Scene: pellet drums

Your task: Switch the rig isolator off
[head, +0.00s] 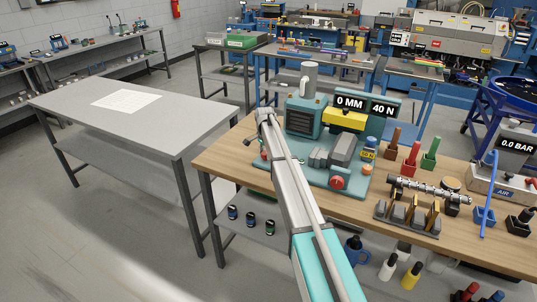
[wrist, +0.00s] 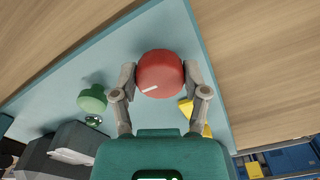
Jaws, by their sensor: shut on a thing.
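A round red knob (wrist: 160,74) with a short white mark shows in the wrist view, on a pale teal base plate (wrist: 75,72). The white mark lies near its lower left edge, slanting slightly up to the right. Part of a yellow piece (wrist: 187,107) shows just below right of the knob. My gripper (wrist: 160,76) is shut on the red knob, one finger on each side. In the head view my arm reaches the left end of the teal rig (head: 318,175); the fingers are not clearly seen there.
A green button (wrist: 92,98) sits left of the knob in the wrist view. Another red knob (head: 337,182) is at the rig's front right. Coloured holders (head: 410,160) and a shaft on a rack (head: 430,190) stand to the right. A grey table (head: 130,115) at left is mostly clear.

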